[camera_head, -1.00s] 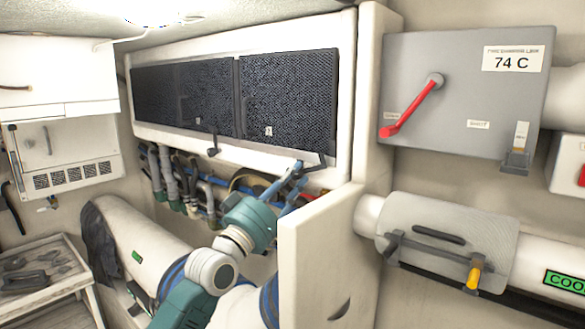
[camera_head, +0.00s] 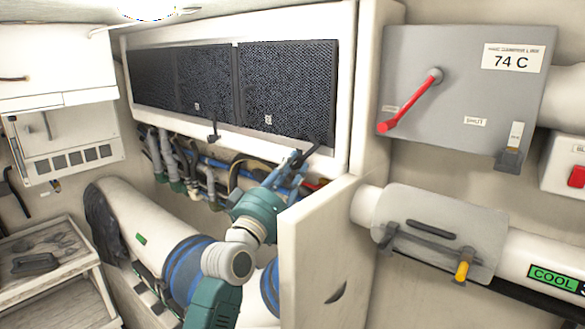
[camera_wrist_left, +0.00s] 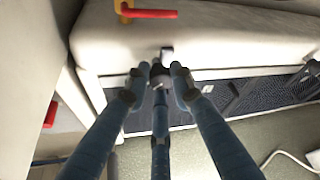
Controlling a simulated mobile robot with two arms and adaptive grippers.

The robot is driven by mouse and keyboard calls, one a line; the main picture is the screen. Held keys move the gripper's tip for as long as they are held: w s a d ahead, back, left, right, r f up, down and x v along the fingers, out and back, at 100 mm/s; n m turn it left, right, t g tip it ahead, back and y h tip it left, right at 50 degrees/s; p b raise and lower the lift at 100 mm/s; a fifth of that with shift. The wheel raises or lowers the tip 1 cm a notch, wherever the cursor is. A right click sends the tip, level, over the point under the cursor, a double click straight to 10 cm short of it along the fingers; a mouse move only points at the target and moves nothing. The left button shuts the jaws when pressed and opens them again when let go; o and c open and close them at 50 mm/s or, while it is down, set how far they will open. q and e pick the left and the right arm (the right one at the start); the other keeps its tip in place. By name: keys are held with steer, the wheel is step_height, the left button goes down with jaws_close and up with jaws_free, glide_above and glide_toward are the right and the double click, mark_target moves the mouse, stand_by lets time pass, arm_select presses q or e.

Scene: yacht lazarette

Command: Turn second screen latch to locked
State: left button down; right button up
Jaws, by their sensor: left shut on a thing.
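Two dark mesh screens sit side by side in a white frame, the left screen (camera_head: 180,85) and the right screen (camera_head: 288,90). My left gripper (camera_head: 297,161) is shut on this latch's handle. In the left wrist view my fingertips (camera_wrist_left: 160,78) close around a dark piece, and they hide most of it. My right gripper is not in view.
A white panel (camera_head: 318,250) stands close to the right of my left arm. Pipes and hoses (camera_head: 185,165) run below the screens. A grey box with a red lever (camera_head: 410,101) and a clamped pipe (camera_head: 440,230) are at the right.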

arm_select(q)
steer(key=shift+f, duration=0.3)
steer(key=c, duration=1.7)
jaws_free()
steer(key=shift+o, duration=0.9)
steer(key=shift+r, duration=0.15)
steer(key=v, duration=1.2)
steer(key=shift+a, duration=0.1)
